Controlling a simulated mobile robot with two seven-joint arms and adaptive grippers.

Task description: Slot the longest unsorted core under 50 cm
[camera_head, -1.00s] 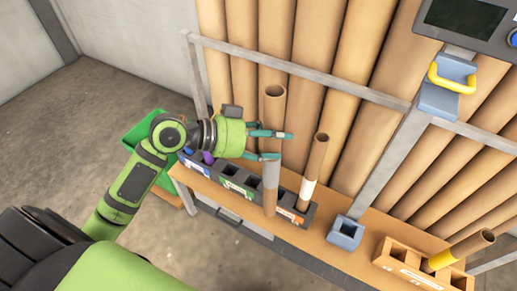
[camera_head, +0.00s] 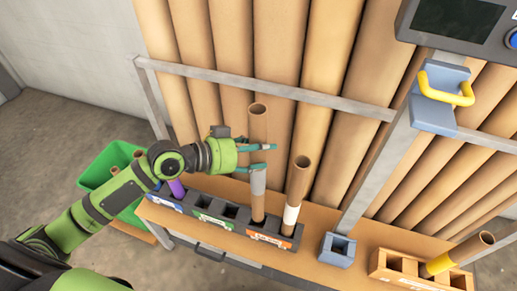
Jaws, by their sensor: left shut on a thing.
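My left gripper (camera_head: 271,161) is shut on a tall brown cardboard core (camera_head: 258,128) with a grey band. The core is upright, and its lower end is at the left orange-labelled slot of the dark rack (camera_head: 270,239); I cannot tell how deep it sits. A core with a white band (camera_head: 297,186) leans slightly in the slot to its right. A core with a yellow band (camera_head: 466,250) lies tilted in the wooden holder (camera_head: 405,283) at the right. A purple-banded piece (camera_head: 177,188) stands in the blue-labelled section. My right gripper is not in view.
The racks stand on a wooden bench (camera_head: 310,262). A small blue-grey square socket (camera_head: 337,250) stands mid-bench. A green bin (camera_head: 110,170) holding cores is at the left. Behind are a metal rail (camera_head: 215,80), large brown rolls (camera_head: 325,60) and a yellow handle (camera_head: 447,90).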

